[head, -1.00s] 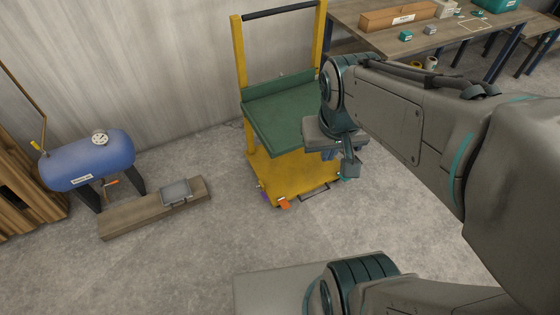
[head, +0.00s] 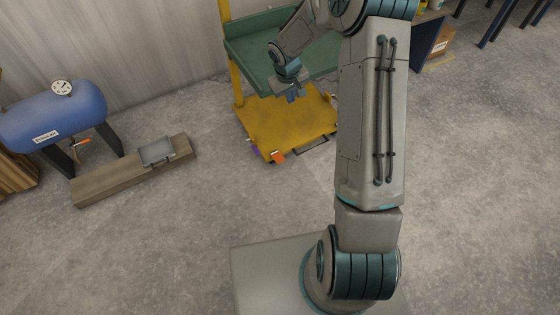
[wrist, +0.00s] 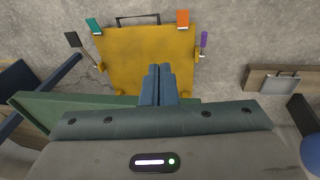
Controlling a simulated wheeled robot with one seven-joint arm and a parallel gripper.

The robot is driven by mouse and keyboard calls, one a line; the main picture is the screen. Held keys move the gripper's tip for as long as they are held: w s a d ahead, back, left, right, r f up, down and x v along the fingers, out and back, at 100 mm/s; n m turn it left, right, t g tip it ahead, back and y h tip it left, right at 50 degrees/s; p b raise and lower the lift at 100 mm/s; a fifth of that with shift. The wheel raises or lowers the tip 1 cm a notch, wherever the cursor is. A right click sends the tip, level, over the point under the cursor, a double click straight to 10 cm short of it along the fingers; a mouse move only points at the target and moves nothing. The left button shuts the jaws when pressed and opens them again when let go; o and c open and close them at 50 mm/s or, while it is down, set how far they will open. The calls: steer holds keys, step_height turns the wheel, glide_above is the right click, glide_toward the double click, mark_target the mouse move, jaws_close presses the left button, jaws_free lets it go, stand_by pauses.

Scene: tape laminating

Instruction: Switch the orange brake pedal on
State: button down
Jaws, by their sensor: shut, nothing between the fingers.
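The orange brake pedal (head: 278,156) sticks out from the front edge of the yellow cart base (head: 262,128), close to the floor. It also shows in the wrist view (wrist: 183,19) at the top, on the cart's edge. Whether it is tilted up or down I cannot tell. My gripper (head: 293,97) is shut and empty, above the yellow base and behind the pedal. In the wrist view its fingers (wrist: 158,70) lie together over the yellow deck, apart from the pedal.
A purple pedal (wrist: 204,38) sits beside the orange one, and a teal pedal (wrist: 94,26) is at the other corner. The green shelf (head: 250,52) is over the base. A wooden beam (head: 105,182) and blue tank (head: 50,115) stand left. Floor in front is clear.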

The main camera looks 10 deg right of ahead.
steer(key=w+a+f+y+b, duration=0.1)
steer(key=f+b, duration=0.3)
steer(key=f, duration=1)
steer(key=w+a+f+y+b, duration=0.1)
steer(key=w+f+b, duration=0.2)
steer(key=f, duration=1.1)
steer(key=shift+w+f+b, duration=0.15)
steer(key=shift+w+b, duration=0.25)
steer(key=shift+w, duration=0.3)
steer(key=b, duration=0.5)
glide_above(280, 159)
step_height(280, 159, down, 12)
steer(key=shift+a+f, duration=0.1)
steer(key=shift+f, duration=0.1)
steer(key=shift+s+f+b, duration=0.2)
steer(key=shift+f+b, duration=0.1)
steer(key=shift+f, duration=0.35)
steer(key=shift+s, duration=0.25)
steer(key=shift+w+f, duration=0.1)
steer(key=shift+f, duration=0.05)
